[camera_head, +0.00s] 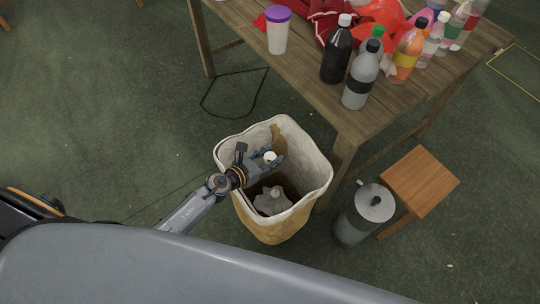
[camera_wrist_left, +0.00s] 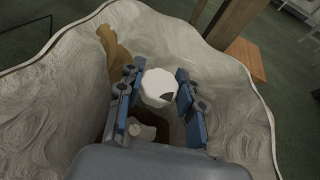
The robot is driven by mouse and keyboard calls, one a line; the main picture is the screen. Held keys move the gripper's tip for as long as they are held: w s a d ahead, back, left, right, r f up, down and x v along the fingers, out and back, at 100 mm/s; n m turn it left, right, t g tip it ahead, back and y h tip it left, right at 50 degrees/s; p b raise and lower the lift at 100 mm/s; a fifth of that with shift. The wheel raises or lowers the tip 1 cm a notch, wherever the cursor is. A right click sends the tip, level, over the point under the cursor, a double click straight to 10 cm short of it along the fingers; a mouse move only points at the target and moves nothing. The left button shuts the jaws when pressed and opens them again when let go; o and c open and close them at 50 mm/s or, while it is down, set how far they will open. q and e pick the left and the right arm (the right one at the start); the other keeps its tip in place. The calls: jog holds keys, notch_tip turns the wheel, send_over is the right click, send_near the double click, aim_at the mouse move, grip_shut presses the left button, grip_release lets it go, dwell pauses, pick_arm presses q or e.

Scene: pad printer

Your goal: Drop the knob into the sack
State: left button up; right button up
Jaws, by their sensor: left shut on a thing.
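The knob (camera_head: 270,157) is a small white round piece; it shows large in the left wrist view (camera_wrist_left: 159,88). My left gripper (camera_head: 266,160) is shut on it, with one blue-grey finger on each side in the left wrist view (camera_wrist_left: 158,95). The sack (camera_head: 315,180) is an open, upright bag, pale inside and tan outside; its wall fills much of the left wrist view (camera_wrist_left: 60,90). The gripper and knob are over or within the sack's mouth; their exact depth is unclear. My right gripper is not in view.
A grey crumpled item (camera_head: 272,202) lies inside the sack. A wooden table (camera_head: 310,95) with several bottles and a purple-lidded cup (camera_head: 278,32) stands behind it. A grey canister (camera_head: 362,218) and wooden stool (camera_head: 420,180) stand to the right.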

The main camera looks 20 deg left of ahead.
pick_arm(q)
jog(key=o, duration=0.9)
jog(key=shift+s+a+r, duration=0.1)
jog(key=shift+s+a, duration=0.2)
jog(key=shift+s, duration=0.2)
jog(key=v, duration=1.1)
jog(key=shift+w, duration=0.1)
